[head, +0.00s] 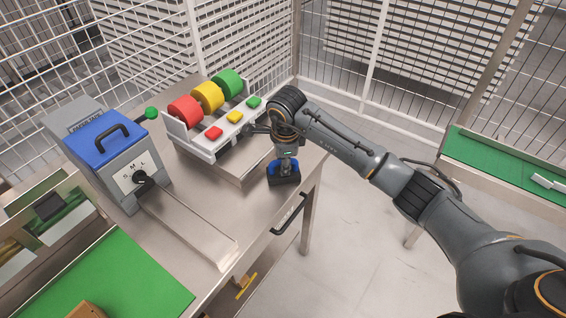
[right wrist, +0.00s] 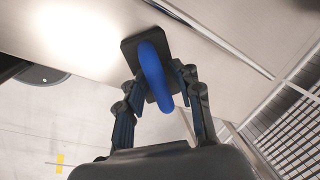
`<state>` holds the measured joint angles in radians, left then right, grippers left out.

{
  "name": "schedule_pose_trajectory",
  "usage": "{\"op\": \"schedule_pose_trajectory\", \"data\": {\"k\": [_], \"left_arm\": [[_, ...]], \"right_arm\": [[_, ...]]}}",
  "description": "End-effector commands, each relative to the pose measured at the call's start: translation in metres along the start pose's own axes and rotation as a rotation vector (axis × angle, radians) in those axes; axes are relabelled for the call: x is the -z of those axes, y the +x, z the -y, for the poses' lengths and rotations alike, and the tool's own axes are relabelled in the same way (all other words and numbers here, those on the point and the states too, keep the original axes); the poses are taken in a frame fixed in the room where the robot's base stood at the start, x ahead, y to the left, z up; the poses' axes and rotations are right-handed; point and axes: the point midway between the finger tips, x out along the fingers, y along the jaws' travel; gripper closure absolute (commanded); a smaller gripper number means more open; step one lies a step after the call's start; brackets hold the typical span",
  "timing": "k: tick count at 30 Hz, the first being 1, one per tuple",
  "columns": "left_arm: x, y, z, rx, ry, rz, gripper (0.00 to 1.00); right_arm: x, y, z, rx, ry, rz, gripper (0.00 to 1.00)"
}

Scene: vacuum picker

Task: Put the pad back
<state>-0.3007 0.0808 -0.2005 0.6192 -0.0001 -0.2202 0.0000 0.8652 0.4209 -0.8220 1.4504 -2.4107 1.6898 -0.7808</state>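The pad (head: 284,179) is a dark rectangular block with a blue handle. It is at the right edge of the metal table, below my right gripper (head: 284,162). I cannot tell whether it rests on the table or is slightly raised. In the right wrist view its dark plate (right wrist: 130,47) and curved blue handle (right wrist: 154,75) show between the fingers of my right gripper (right wrist: 158,76). One finger is on each side of the handle, very close to it. Whether they touch or grip it is not clear. My left gripper is not in view.
A rack (head: 205,152) with red, yellow and green rollers and matching buttons stands behind the pad. A grey box with a blue lid (head: 105,135) and S, M, L dial is at left. A shallow tray (head: 187,226) and green mat (head: 125,284) lie in front. Wire fencing encloses the back.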

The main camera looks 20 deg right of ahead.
Motion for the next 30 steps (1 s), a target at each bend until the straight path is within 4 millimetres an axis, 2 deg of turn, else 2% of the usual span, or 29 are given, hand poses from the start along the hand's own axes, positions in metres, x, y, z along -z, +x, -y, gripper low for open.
{"op": "schedule_pose_trajectory", "data": {"k": [8,11,13,17,24,30], "left_arm": [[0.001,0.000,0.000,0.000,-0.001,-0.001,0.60],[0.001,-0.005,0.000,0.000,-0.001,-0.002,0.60],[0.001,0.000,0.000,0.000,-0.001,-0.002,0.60],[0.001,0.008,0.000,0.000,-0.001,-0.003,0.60],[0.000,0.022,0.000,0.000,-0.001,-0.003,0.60],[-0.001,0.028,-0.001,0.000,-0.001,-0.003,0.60]], "right_arm": [[0.000,0.000,-0.001,-0.003,-0.001,-0.001,0.61],[0.000,-0.004,0.000,-0.003,-0.001,-0.001,0.61],[0.000,-0.009,0.001,0.000,-0.001,0.000,0.61],[0.001,-0.032,0.002,0.006,-0.001,-0.001,0.61],[0.000,-0.084,0.001,0.004,-0.002,0.000,0.61],[0.000,-0.114,0.001,0.001,-0.001,0.000,0.61]]}}
